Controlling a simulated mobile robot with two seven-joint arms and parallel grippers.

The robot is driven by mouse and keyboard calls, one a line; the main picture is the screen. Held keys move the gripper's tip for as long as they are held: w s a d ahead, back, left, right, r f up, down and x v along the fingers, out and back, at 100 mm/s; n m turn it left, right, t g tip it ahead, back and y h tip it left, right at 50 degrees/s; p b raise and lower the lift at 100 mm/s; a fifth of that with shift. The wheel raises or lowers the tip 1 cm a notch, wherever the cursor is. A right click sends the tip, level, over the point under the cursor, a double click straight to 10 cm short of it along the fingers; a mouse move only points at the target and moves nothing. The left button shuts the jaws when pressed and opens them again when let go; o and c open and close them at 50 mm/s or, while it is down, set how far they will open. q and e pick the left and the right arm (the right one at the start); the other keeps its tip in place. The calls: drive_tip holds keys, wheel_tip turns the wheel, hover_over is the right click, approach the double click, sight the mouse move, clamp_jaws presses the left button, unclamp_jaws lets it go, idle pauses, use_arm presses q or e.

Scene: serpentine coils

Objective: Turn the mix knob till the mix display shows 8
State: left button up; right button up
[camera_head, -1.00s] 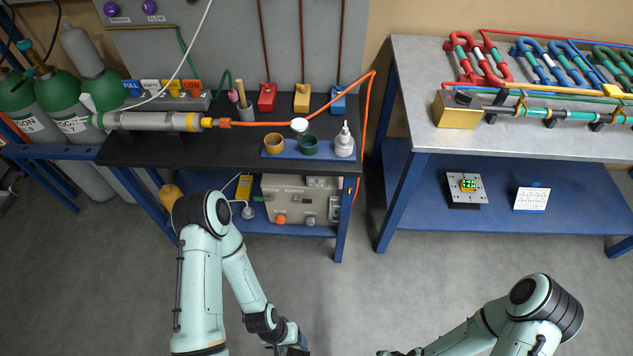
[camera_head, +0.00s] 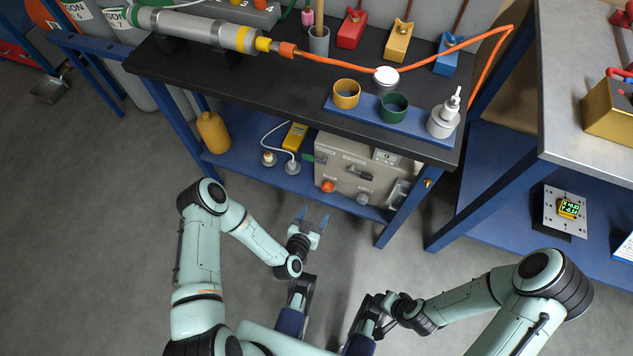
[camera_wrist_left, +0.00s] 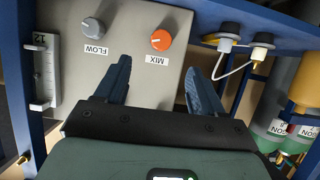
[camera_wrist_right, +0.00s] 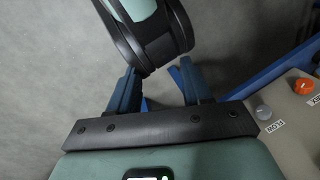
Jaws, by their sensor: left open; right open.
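The mix knob is orange and round. It sits low on the front of a beige box (camera_head: 352,161) on the lower shelf. In the head view the mix knob (camera_head: 328,186) is at the box's left, and in the left wrist view the mix knob (camera_wrist_left: 161,40) is above its MIX label, beyond the fingertips. My left gripper (camera_head: 316,217) is open and empty, in front of the box and apart from the knob. A small display (camera_head: 385,156) is at the box's upper right; its reading is too small to tell. My right gripper (camera_wrist_right: 160,85) is open and empty, low before my body.
A grey flow knob (camera_wrist_left: 93,27) is beside the mix knob. A blue shelf leg (camera_head: 408,207) stands right of the box. A yellow meter (camera_head: 294,137) and a tan bottle (camera_head: 213,132) stand left of it. The floor in front is clear.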

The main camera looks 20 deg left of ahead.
sight(326, 190)
use_arm(q)
drive_tip(key=b+x, duration=0.1)
drive_tip(key=x, duration=0.4)
drive_tip(key=b+x, duration=0.2)
drive_tip(key=x, duration=0.4)
drive_tip(key=shift+a+r+b, duration=0.15)
drive_tip(key=shift+a+b, duration=0.05)
drive_tip(key=shift+b, duration=0.1)
drive_tip(key=shift+b+x, duration=0.3)
drive_tip(key=shift+x, duration=0.65)
drive_tip(key=shift+w+d, duration=0.1)
drive_tip(key=shift+w, duration=0.2)
use_arm(e)
drive_tip(key=w+d+f+t, duration=0.1)
drive_tip(key=w+d+f, duration=0.2)
drive_tip(key=f, duration=0.2)
drive_tip(key=shift+w+f+h, duration=0.15)
drive_tip(key=shift+f+h, duration=0.2)
drive_tip(key=shift+h, duration=0.05)
use_arm(q)
drive_tip(key=c, duration=1)
